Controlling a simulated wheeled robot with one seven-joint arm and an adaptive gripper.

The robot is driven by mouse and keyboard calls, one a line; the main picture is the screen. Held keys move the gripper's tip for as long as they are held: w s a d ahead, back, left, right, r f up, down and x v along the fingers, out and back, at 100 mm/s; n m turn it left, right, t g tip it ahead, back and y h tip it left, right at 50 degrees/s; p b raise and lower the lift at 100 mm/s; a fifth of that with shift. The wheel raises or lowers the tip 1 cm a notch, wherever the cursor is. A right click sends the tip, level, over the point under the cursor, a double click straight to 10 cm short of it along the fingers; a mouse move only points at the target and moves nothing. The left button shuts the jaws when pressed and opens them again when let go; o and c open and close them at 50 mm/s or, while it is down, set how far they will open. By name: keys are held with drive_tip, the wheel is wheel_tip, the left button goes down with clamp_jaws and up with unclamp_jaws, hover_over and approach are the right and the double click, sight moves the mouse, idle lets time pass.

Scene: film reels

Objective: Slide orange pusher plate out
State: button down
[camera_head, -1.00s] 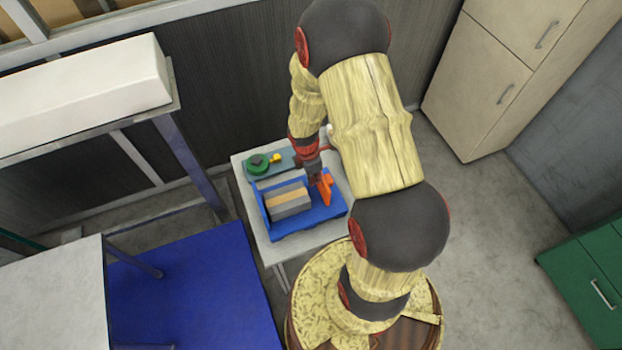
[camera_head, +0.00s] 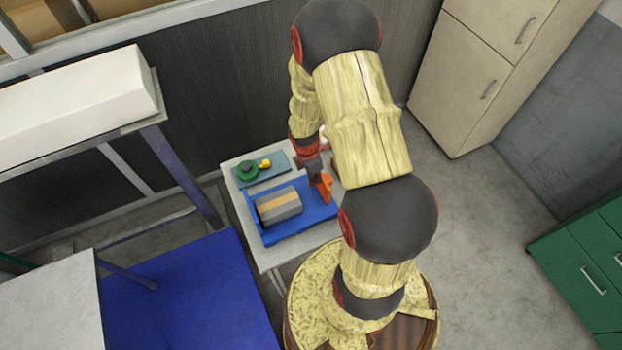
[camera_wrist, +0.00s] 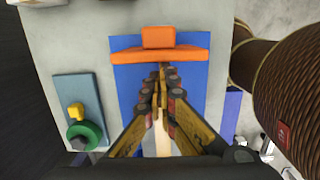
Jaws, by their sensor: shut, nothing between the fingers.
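The orange pusher plate (camera_head: 325,187) stands upright at the right end of a blue tray (camera_head: 315,218). In the wrist view the plate (camera_wrist: 160,53) spans the tray's far end, with a raised block in its middle. My gripper (camera_head: 315,177) is down on the block side of the plate. In the wrist view my gripper (camera_wrist: 162,70) is shut and empty, its tips at the plate's near edge; I cannot tell whether they touch. A grey block with a tan band (camera_head: 279,204) lies in the tray, apart from the plate. My fingers mostly hide it in the wrist view.
A small grey-blue board with a green ring (camera_head: 248,171) and a yellow piece (camera_head: 265,163) lies behind the tray on the light table (camera_head: 272,255). A blue surface (camera_head: 190,290) is at the left. A beige cabinet (camera_head: 480,75) stands at the back right.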

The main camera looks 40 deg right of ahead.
drive_tip(key=shift+w+a, duration=0.2)
drive_tip(key=shift+a, duration=0.35)
idle(0.9)
wheel_tip(320, 180, up, 6)
drive_tip(key=p, duration=0.6)
idle(0.7)
